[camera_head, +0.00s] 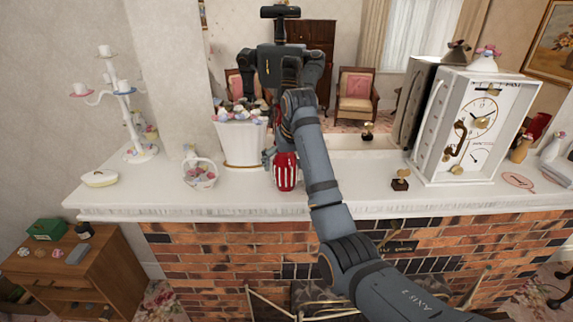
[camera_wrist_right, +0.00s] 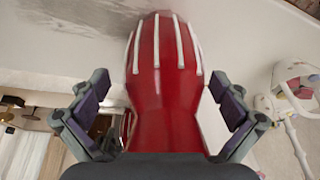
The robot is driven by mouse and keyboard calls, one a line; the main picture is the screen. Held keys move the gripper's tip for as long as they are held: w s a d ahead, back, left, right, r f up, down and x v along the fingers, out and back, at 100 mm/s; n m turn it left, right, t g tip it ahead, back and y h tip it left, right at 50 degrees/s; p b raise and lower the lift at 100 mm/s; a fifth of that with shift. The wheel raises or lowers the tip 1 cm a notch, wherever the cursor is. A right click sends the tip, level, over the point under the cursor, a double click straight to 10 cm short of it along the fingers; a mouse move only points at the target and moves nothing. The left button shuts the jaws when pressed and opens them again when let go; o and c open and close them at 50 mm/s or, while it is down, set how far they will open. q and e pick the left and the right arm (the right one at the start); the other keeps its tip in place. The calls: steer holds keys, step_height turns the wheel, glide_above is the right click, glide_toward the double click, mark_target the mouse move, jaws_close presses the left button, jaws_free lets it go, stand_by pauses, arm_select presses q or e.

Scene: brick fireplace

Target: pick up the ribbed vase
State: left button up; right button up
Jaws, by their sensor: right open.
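The ribbed vase (camera_head: 286,177), red with white vertical ribs, stands upright on the white mantel, toward its front edge. My right arm reaches over the mantel, and my right gripper (camera_head: 277,157) is at the vase, partly hidden by the vase and my own wrist. In the right wrist view the vase (camera_wrist_right: 165,60) fills the middle, between the two spread fingers of my right gripper (camera_wrist_right: 160,95). Gaps show between the fingers and the vase's narrower part, so the gripper is open around it. My left gripper is not in view.
On the white mantel (camera_head: 240,202), a white planter (camera_head: 241,146) stands close behind left of the vase. A basket (camera_head: 199,175) and candelabra (camera_head: 131,110) stand farther left. A small stamp-like object (camera_head: 400,181) and large white clock (camera_head: 472,125) stand right. A mirror behind reflects the room.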

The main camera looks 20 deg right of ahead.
steer(key=shift+w+f, duration=0.1)
steer(key=shift+w, duration=0.1)
steer(key=shift+s+a+r, duration=0.35)
steer(key=shift+s+r, duration=0.1)
steer(key=shift+s, duration=0.2)
steer(key=c, duration=0.6)
steer(key=shift+w+d+f, duration=0.1)
steer(key=shift+d+f, duration=0.05)
steer(key=c, duration=0.9)
steer(key=shift+c, duration=0.6)
